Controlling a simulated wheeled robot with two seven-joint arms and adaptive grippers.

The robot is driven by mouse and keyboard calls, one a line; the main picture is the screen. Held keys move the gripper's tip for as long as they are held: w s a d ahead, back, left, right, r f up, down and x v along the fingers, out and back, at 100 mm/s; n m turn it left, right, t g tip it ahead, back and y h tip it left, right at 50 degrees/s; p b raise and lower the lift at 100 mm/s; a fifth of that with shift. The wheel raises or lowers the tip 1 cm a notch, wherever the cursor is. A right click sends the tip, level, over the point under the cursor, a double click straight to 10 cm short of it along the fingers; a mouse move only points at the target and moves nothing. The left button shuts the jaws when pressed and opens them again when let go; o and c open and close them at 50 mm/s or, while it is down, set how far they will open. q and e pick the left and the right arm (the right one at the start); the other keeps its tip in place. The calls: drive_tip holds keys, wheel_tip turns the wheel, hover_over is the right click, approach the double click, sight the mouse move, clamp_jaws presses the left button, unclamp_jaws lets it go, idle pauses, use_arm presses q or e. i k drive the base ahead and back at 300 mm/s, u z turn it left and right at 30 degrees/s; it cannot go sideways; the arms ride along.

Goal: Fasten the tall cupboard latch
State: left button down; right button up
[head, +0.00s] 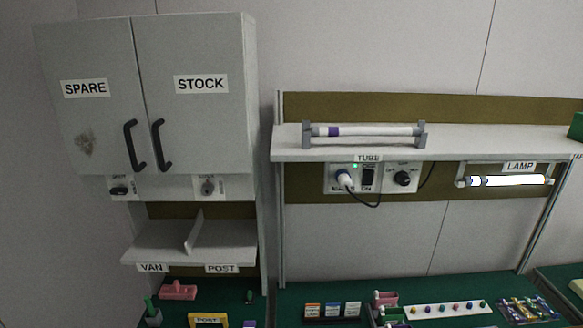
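A tall grey cupboard (196,50) hangs at the upper left. Its SPARE door (85,120) and STOCK door (205,125) both look shut, with a thin dark seam between them. Each door has a black handle beside the seam: the left handle (133,146) and the right handle (159,146). Neither of my grippers is in view.
A divided shelf (190,255) marked VAN and POST sits below the cupboard. To the right, a shelf (460,147) holds a tube in a rack (365,131), above a switch panel (376,178) and a lit lamp (508,181). The green bench (275,310) holds several small items.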

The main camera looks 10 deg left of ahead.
sight(121, 189)
drive_tip(key=u, duration=1.5)
drive_tip(key=k, duration=0.5)
drive_tip(key=u, duration=1.45)
drive_tip(key=i, duration=1.05)
drive_tip(key=z, duration=0.85)
